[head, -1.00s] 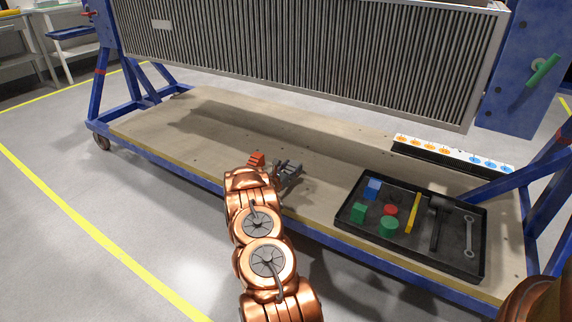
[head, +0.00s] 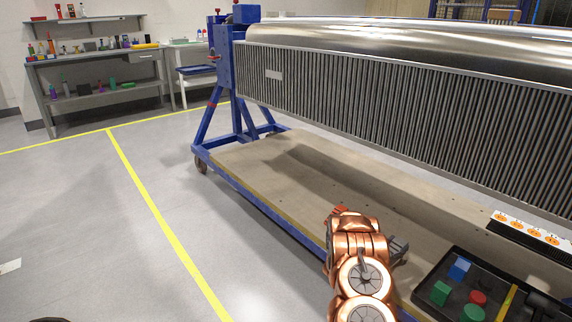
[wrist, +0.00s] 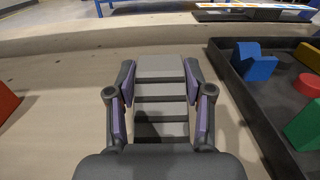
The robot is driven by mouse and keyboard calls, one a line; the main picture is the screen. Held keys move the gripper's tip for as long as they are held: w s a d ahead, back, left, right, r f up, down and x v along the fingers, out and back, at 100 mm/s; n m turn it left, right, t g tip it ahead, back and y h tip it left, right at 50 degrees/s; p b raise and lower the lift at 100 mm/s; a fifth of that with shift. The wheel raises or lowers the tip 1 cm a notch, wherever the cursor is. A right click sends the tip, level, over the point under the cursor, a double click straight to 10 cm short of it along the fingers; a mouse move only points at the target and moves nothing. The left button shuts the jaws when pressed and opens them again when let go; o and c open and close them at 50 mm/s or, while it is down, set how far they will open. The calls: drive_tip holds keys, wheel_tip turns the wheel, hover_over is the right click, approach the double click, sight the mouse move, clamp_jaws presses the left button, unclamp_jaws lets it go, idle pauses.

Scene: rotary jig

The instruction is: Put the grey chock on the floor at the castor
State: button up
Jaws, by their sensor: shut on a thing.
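The grey chock (wrist: 160,98), a stepped block, sits between the purple-padded fingers of my gripper (wrist: 160,105) in the wrist view. The gripper is shut on it. In the head view my gripper (head: 398,249) is over the jig's wooden deck, left of the black tray, partly hidden by my arm; the chock is not clear there. I cannot tell if it touches the deck. A castor (head: 200,165) is under the near left corner of the blue frame, on the grey floor.
An orange-red block (head: 341,210) lies on the deck (head: 270,165) left of my gripper; it also shows in the wrist view (wrist: 6,101). The black tray (head: 428,277) holds coloured blocks. The ribbed panel (head: 370,95) overhangs the deck.

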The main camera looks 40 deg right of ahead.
sight(395, 244)
drive_tip(key=shift+r, duration=0.1)
drive_tip(key=r, duration=0.2)
drive_tip(key=r+p, duration=0.1)
drive_tip(key=r, duration=0.2)
drive_tip(key=r+p, duration=0.1)
drive_tip(key=r, duration=0.1)
drive_tip(key=shift+w+a+r, duration=0.1)
drive_tip(key=shift+w+r, duration=0.1)
drive_tip(key=shift+w, duration=0.05)
drive_tip(key=w+a+r+n+t+y, duration=0.25)
drive_tip(key=w+a+r+t, duration=0.25)
drive_tip(key=w+a, duration=0.75)
drive_tip(key=w+a+r+n+t+y, duration=0.1)
drive_tip(key=w+a+r+n+t, duration=0.4)
drive_tip(key=w+a, duration=0.8)
drive_tip(key=a+r+n+t+y+b, duration=0.1)
drive_tip(key=a+r+n+t+y, duration=0.2)
drive_tip(key=a, duration=1)
drive_tip(key=a+r+n+t+y, duration=0.1)
drive_tip(key=a+r+t+y, duration=0.15)
drive_tip(key=a+r, duration=0.65)
drive_tip(key=a+r+n+t+y+b, duration=0.1)
drive_tip(key=a+n+y, duration=0.2)
drive_tip(key=a, duration=1.3)
wheel_tip(395, 244, up, 36)
drive_tip(key=p, duration=3.6)
drive_tip(key=shift+w+r+y, duration=0.2)
drive_tip(key=shift+w+y, duration=0.1)
drive_tip(key=shift+y, duration=0.1)
drive_tip(key=shift+a, duration=0.1)
